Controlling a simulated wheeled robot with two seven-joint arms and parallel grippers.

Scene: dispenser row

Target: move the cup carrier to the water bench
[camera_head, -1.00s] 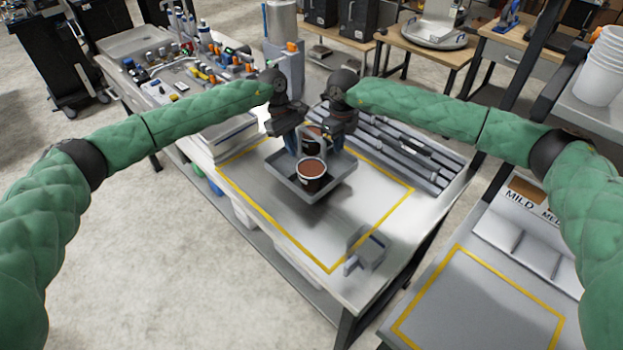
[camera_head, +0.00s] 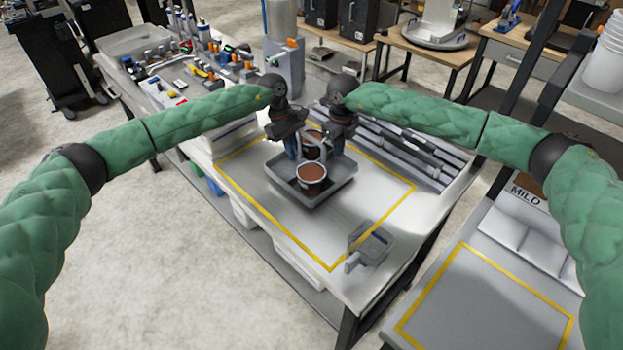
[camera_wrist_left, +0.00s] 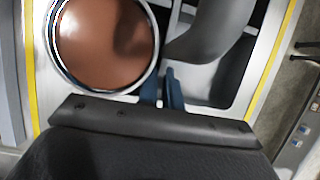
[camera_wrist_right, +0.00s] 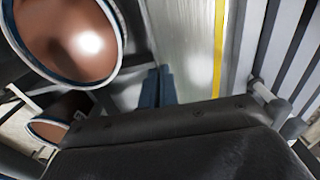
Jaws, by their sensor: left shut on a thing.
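The cup carrier (camera_head: 336,187) is a grey tray with an arched handle, inside a yellow outline on a pale bench (camera_head: 365,215). A front cup (camera_head: 311,180) with brown contents stands upright in it. A second cup (camera_head: 313,136) is partly hidden behind the handle. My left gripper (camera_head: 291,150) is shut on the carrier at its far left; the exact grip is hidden. My right gripper (camera_head: 338,147) is at its far right. Its fingers look together in the right wrist view (camera_wrist_right: 158,88), with no clear thing between them. I cannot tell whether the carrier touches the bench.
Grey rails (camera_head: 410,150) lie behind the outline. A small grey device (camera_head: 372,242) sits near its right front corner. Bottles and tools crowd the left end. Another bench (camera_head: 485,305) at right has an empty yellow outline and a MILD label. White cups (camera_head: 606,70) are stacked at upper right.

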